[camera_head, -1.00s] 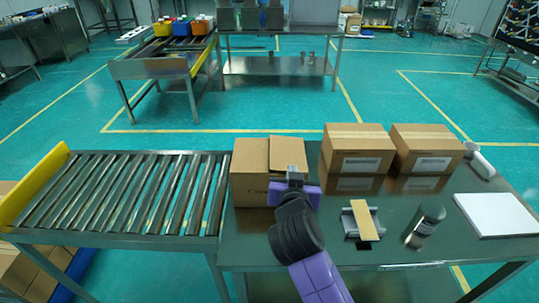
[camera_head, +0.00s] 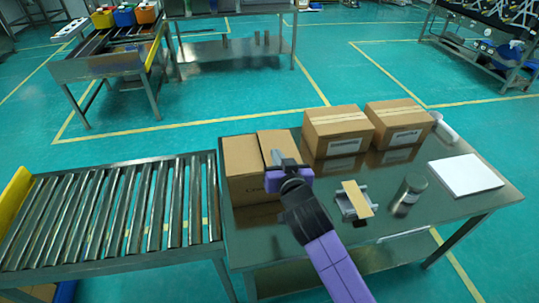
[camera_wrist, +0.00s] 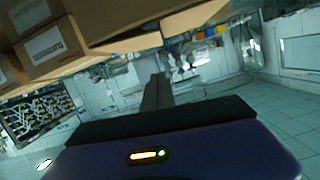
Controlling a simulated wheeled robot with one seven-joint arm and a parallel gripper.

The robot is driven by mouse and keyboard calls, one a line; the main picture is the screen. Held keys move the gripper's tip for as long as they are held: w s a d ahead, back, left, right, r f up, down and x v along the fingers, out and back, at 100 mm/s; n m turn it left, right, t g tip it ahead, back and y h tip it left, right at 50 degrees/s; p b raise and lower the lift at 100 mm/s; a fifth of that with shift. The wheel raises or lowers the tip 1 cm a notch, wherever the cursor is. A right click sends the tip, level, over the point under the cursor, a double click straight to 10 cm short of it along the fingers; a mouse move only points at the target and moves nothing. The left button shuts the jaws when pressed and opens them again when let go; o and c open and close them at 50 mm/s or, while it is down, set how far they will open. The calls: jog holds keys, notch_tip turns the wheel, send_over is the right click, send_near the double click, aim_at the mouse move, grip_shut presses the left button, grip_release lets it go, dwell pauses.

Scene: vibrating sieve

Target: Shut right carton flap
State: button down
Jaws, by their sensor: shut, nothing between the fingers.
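The open brown carton (camera_head: 240,158) stands at the left end of the steel table, beside the roller conveyor. Its right flap (camera_head: 277,142) shows as a tilted panel at the carton's right side. My gripper (camera_head: 279,158) is shut and empty, at the front of that flap. I cannot tell whether it touches the flap, and its fingers hide the flap's lower part. In the wrist view, the shut fingers (camera_wrist: 157,92) point away below a brown cardboard edge, probably a carton flap (camera_wrist: 195,17).
Two closed cartons (camera_head: 338,128) (camera_head: 398,121) stand behind and right of the open carton. A small metal holder (camera_head: 354,199), a dark cylinder (camera_head: 408,195) and a white pad (camera_head: 465,175) lie to the right. The roller conveyor (camera_head: 110,212) adjoins the table's left.

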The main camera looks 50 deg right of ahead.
send_over(269, 158)
jog(key=s, duration=0.2)
jog(key=shift+a+f+p, duration=0.25)
jog(key=shift+f+p, duration=0.2)
jog(key=shift+f, duration=0.1)
notch_tip(269, 158, down, 3)
jog(key=shift+w+a+f, duration=0.15)
jog(key=shift+f, duration=0.5)
jog(key=f+b, duration=0.1)
jog(key=n+b, duration=0.1)
jog(key=b, duration=0.1)
jog(key=shift+w+a+f, duration=0.15)
jog(key=shift+a+f, duration=0.1)
jog(key=shift+f, duration=0.1)
jog(key=shift+r, duration=0.1)
jog(key=shift+h, duration=0.4)
